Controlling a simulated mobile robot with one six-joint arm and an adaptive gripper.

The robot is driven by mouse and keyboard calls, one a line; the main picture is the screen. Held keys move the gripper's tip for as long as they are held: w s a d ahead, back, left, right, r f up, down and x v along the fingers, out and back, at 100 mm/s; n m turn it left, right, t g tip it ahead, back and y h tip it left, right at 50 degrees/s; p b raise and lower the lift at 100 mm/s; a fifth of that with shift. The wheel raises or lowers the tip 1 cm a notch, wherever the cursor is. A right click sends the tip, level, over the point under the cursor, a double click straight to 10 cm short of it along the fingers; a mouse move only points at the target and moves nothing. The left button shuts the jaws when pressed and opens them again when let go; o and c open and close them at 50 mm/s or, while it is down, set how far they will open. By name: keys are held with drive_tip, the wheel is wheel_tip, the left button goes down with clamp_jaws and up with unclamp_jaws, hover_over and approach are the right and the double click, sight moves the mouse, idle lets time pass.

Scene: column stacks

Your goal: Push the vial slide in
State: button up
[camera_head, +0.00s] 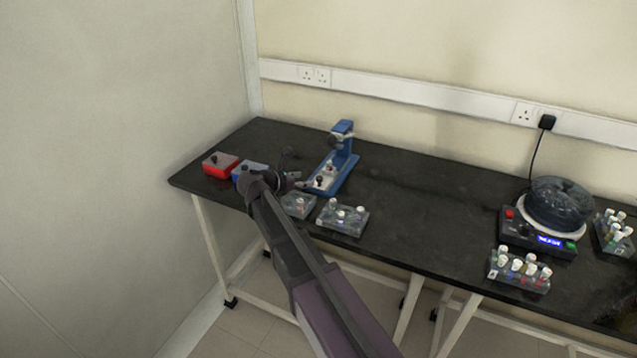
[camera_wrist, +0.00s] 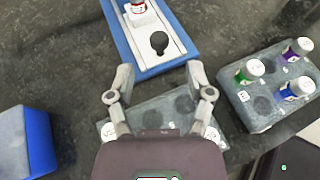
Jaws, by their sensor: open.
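The vial slide (camera_wrist: 172,33) is a white strip with a black knob, lying in a blue stand (camera_wrist: 122,35). A vial with red and white markings (camera_wrist: 138,7) sits on the slide beyond the knob, cut by the top edge of the wrist view. In the head view the blue stand (camera_head: 346,168) is upright on the dark bench, with the white slide (camera_head: 326,177) on its base. My gripper (camera_wrist: 159,76) is open and empty, with its fingers spread on either side of the knob's line. The knob (camera_wrist: 159,41) is ahead of the fingertips, apart from them.
A grey rack (camera_wrist: 160,104) lies beneath my gripper; a second rack (camera_wrist: 262,112) with several vials is right. A blue box (camera_head: 246,168) and red box (camera_head: 219,168) stand left. A round-topped machine (camera_head: 556,207) and more racks stand far right. The bench (camera_head: 430,195) middle is clear.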

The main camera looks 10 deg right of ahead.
sight(318, 178)
drive_tip(key=shift+b+x, duration=1.05)
drive_tip(key=shift+x, duration=2.35)
clamp_jaws()
